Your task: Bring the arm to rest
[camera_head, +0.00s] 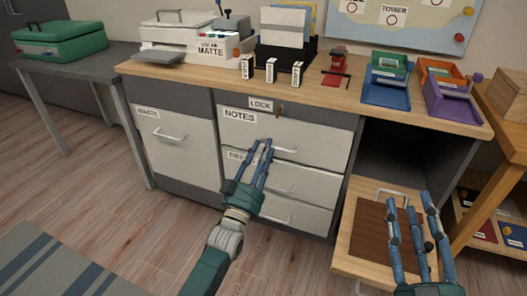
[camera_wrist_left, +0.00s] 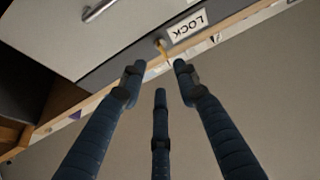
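My left gripper (camera_head: 261,147) is in front of the white drawers, its fingers pointing up towards the NOTES drawer (camera_head: 300,135) and its handle. In the left wrist view its blue fingers (camera_wrist_left: 158,70) are apart with nothing between them. A small brass key or knob (camera_wrist_left: 160,48) beside the LOCK label (camera_wrist_left: 187,27) shows beyond the fingertips. My right gripper (camera_head: 412,200) is at the lower right, its fingers spread and empty, in front of a wooden pull-out tray (camera_head: 350,263) with a brown board (camera_head: 375,240).
The desk top (camera_head: 210,78) holds a printer (camera_head: 185,40), a black file holder (camera_head: 280,55), a red stapler-like tool (camera_head: 337,65) and coloured trays (camera_head: 388,80). A green case (camera_head: 60,42) stands on the grey side table (camera_head: 65,68).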

